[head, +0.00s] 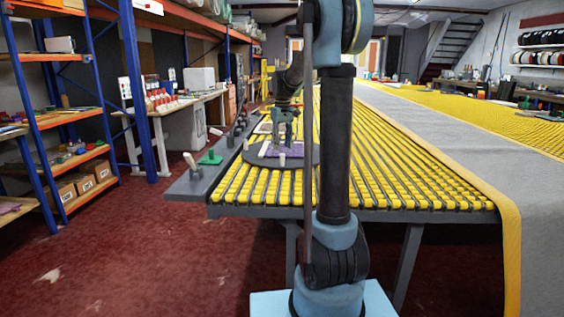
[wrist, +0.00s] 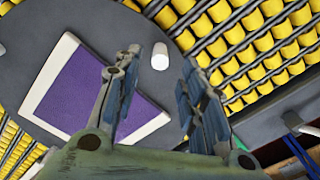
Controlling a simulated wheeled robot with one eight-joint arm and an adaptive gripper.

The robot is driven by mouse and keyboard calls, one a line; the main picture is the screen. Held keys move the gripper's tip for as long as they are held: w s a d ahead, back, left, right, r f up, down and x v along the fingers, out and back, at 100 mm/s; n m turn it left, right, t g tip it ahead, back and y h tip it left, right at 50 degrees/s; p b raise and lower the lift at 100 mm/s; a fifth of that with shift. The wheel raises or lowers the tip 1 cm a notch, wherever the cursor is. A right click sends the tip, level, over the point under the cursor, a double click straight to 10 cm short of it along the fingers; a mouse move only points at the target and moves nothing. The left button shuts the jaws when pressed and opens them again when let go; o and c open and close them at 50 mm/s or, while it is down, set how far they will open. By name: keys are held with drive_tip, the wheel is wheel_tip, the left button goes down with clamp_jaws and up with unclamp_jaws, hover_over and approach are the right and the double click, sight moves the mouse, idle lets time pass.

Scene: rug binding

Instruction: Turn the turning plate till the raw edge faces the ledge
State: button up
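The dark grey round turning plate (head: 308,158) lies on the yellow roller table, and fills much of the wrist view (wrist: 50,20). A purple rug piece (wrist: 75,90) with white binding on several sides lies on it. Its unbound purple edge faces upper right in the wrist view, towards a white upright peg (wrist: 160,56) on the plate. The grey ledge (head: 205,182) runs along the table's left side; it shows at lower right in the wrist view (wrist: 270,122). My gripper (wrist: 160,68) is open above the plate, with the peg appearing between its fingertips. Contact cannot be told.
A green tool (head: 210,158) and a pale-handled tool (head: 190,162) stand on the ledge. Blue-framed shelves (head: 75,110) stand at left. Yellow rollers (head: 400,180) surround the plate, and a grey carpet with yellow edging (head: 480,160) lies to the right.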

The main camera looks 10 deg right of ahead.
sight(282, 166)
wheel_tip(282, 166, down, 8)
drive_tip(key=shift+r, duration=0.2)
drive_tip(key=shift+c, duration=0.3)
clamp_jaws()
